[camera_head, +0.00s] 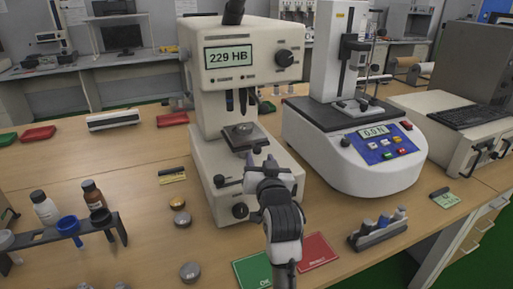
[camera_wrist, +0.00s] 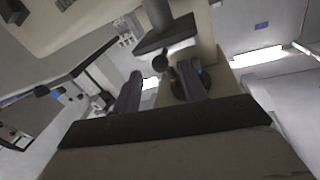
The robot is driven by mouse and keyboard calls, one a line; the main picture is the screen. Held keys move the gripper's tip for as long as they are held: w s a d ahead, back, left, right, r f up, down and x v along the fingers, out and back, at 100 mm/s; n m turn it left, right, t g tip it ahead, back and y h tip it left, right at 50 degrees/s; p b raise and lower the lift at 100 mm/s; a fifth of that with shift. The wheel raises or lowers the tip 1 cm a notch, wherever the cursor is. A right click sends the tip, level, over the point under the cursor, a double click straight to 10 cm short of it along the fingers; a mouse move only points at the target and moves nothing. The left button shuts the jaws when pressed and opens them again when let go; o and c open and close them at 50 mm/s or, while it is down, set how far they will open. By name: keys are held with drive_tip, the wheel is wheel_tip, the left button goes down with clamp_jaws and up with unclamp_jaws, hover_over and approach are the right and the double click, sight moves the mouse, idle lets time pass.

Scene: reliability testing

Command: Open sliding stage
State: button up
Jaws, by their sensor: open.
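A cream hardness tester (camera_head: 243,58) with a display reading 229 HB stands in the middle of the bench. Its dark square stage (camera_head: 240,142) carries a small round metal sample (camera_head: 243,128) below dark indenters. My gripper (camera_head: 262,160) is in front of the tester, just below and right of the stage's front edge. In the wrist view my gripper (camera_wrist: 160,80) shows two dark fingers apart with nothing held between them. Beyond them is a dark plate (camera_wrist: 167,36) with a round dark knob (camera_wrist: 160,63) below it. I cannot tell whether a finger touches the knob.
A white force tester (camera_head: 352,150) reading 0.0 N stands right of the hardness tester. A vial rack (camera_head: 80,228) is at left. Metal discs (camera_head: 190,271), green and red cards (camera_head: 312,252) and a small holder (camera_head: 378,230) lie near the front. Bench at left centre is mostly clear.

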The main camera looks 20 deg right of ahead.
sight(258, 153)
drive_tip(key=w, duration=0.3)
drive_tip(key=w+p, duration=0.1)
drive_tip(key=w, duration=0.1)
drive_tip(key=shift+d, duration=0.4)
clamp_jaws()
